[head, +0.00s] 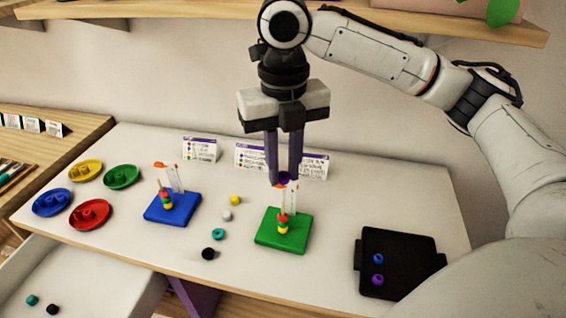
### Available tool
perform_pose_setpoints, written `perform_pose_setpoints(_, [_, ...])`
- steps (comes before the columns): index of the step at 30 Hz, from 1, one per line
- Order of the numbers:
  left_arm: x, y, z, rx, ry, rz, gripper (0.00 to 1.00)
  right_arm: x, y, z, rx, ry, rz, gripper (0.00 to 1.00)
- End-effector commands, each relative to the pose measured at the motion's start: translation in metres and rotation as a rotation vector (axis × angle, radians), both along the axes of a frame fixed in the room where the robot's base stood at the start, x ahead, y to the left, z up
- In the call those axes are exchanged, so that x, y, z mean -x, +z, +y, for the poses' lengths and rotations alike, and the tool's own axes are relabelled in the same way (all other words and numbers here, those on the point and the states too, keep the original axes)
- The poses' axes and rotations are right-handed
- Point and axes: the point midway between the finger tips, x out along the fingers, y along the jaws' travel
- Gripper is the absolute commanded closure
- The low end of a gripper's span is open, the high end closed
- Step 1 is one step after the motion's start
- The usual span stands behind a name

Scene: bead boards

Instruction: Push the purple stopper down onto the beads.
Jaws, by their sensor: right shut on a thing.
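My right gripper (284,179) points down over the green board (269,239) and is shut on the purple stopper (285,176). The stopper is at the fingertips, partly covered by them, above the beads. The green board's upright peg (283,210) carries a short stack of coloured beads (283,226), with yellow at the bottom. A bare length of peg shows between the beads and the stopper. Whether the stopper is around the peg's top I cannot tell. My left gripper is not in view.
A blue board (182,212) with its own bead stack stands to the left. A black tray (371,240) at right holds blue and purple pieces. Coloured dishes (121,176) sit at left; label cards (250,150) stand behind.

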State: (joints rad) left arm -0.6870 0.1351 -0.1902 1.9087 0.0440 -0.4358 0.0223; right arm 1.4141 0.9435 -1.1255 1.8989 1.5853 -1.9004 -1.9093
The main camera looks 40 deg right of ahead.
Motion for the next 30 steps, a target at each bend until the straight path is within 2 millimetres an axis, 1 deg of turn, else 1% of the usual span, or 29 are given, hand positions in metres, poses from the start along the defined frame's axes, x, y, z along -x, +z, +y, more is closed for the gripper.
perform_pose_setpoints(15, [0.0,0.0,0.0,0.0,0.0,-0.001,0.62,0.0,-0.041,0.0,0.001,0.0,0.001,1.0])
perform_pose_setpoints(21, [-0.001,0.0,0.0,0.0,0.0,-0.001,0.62,0.0,-0.047,0.0,0.0,0.001,0.0,1.0])
perform_pose_setpoints(30, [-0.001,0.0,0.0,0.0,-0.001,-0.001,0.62,0.0,-0.048,0.0,0.0,0.0,0.0,1.0])
